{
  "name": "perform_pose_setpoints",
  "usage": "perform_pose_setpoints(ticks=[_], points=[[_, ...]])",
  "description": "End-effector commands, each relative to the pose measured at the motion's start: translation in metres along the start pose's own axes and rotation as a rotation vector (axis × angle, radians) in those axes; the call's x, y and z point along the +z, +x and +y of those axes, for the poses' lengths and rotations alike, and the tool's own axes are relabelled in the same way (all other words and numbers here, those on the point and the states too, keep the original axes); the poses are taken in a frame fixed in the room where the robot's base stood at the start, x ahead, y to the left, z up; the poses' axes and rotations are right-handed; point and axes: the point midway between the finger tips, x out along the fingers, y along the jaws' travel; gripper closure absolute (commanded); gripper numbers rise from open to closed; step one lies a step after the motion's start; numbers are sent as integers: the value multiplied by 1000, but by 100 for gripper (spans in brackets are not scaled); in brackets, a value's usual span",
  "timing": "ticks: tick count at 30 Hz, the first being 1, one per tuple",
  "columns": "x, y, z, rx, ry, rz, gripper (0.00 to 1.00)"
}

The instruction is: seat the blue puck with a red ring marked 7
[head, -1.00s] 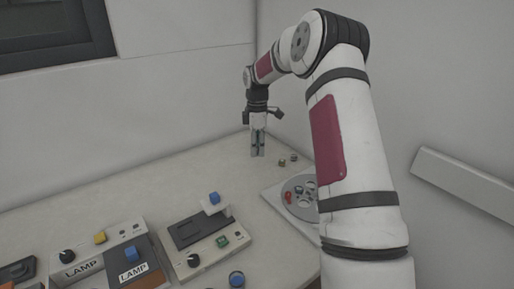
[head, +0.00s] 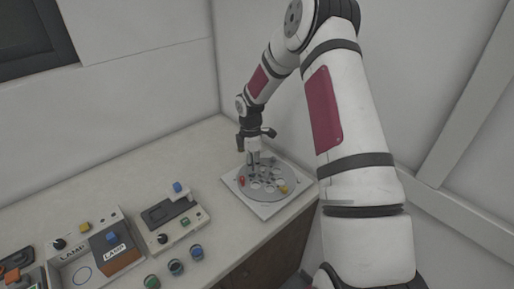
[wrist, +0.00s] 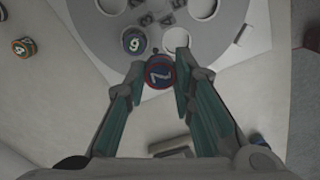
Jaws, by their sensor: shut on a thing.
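The blue puck with a red ring (wrist: 158,74), marked 7, is between my fingertips in the wrist view. My gripper (wrist: 159,83) is shut on it. The puck is by the rim of the round grey plate (wrist: 236,12), close to an empty hole (wrist: 177,42); I cannot tell its height. In the head view my gripper (head: 254,173) points down at the back left of the plate, and the puck is too small to make out.
A puck marked 9 or 6 (wrist: 134,40) sits on the plate beside the held puck. Red (head: 241,181) and yellow (head: 283,190) pieces are also there. A press-like unit (head: 160,213), a lamp box (head: 88,262) and several round pots (head: 176,267) stand to the left.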

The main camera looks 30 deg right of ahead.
Motion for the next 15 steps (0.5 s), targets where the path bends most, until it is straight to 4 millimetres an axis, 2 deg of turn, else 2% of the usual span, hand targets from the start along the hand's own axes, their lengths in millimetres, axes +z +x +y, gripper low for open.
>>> perform_pose_setpoints(ticks=[1, 5, 15], points=[[-1, -3, -12, -3, -8, 2, 100], [-4, -1, -23, -3, -18, 6, 100], [-4, 12, -23, -2, -21, 7, 100]])
